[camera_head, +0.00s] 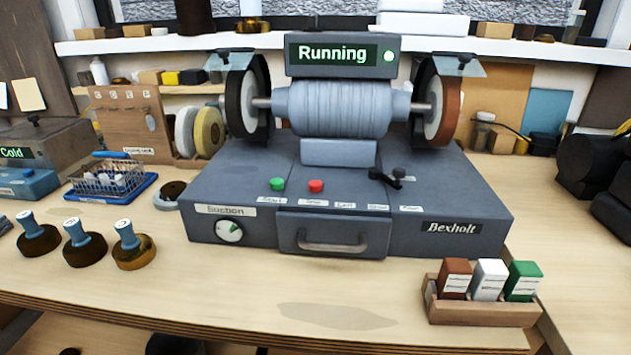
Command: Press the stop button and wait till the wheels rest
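A grey bench machine marked Bexholt (450,226) stands on the wooden table. Its red button (316,186), taken as the stop button, is on the top front deck, right of a green button (277,184). The small labels below them are hard to read. The display (333,54) reads "Running" beside a lit green lamp. The left wheel (247,97) and right wheel (437,100) sit at the ends of the motor's shaft. One still picture does not show whether they turn. My gripper is not in view, and nothing covers the red button.
A black lever (387,178) stands right of the buttons. Clear guards (457,66) hang over the wheels. A tray with colored blocks (485,310) is front right, several blue-handled knobs (85,245) front left. Bulky dark shapes (590,165) fill the right edge. The front middle table is clear.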

